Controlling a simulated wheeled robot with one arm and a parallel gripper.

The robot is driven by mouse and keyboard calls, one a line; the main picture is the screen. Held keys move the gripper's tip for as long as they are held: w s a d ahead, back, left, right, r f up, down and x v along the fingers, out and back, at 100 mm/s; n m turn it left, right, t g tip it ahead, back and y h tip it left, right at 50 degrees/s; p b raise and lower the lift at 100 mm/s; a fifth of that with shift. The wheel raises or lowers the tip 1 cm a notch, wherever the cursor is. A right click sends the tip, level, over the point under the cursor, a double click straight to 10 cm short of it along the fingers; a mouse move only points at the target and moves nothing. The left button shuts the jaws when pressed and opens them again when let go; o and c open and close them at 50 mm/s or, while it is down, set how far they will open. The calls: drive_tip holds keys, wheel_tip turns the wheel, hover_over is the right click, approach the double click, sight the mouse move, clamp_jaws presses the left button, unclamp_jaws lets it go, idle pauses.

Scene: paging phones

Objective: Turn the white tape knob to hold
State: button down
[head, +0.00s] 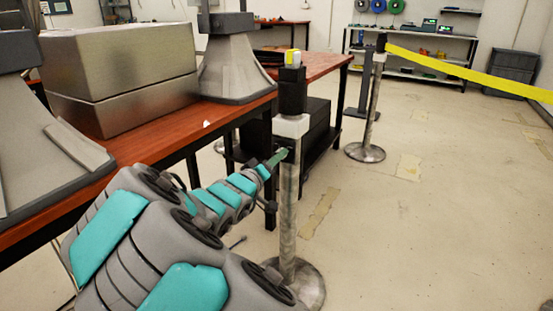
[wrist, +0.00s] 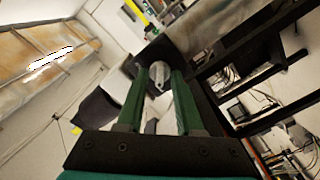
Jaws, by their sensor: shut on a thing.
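The near stanchion post (head: 289,220) stands upright on a round metal base, with a white collar (head: 291,126) and a black head (head: 292,92) at its top. My gripper (head: 281,155) reaches the post's side just below the white collar. In the wrist view, my gripper's green fingers (wrist: 160,76) are shut on a small pale grey-white knob (wrist: 158,70), which I take to be the tape knob. A dark housing lies behind it. The knob is hidden in the head view, and its marking or turned angle cannot be told.
A red-brown table (head: 318,65) with large metal boxes (head: 120,75) runs along the left. A black cabinet (head: 312,125) stands behind the post. A second stanchion (head: 373,105) carries yellow tape (head: 470,73) to the right.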

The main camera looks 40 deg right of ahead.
drive_tip(key=shift+m, duration=0.3)
drive_tip(key=shift+m+b, duration=4.2)
drive_tip(key=shift+m, duration=4.4)
drive_tip(key=c, duration=0.9)
unclamp_jaws()
drive_tip(key=shift+a, duration=0.1)
drive_tip(key=shift+p+v, duration=0.4)
drive_tip(key=shift+v, duration=3.45)
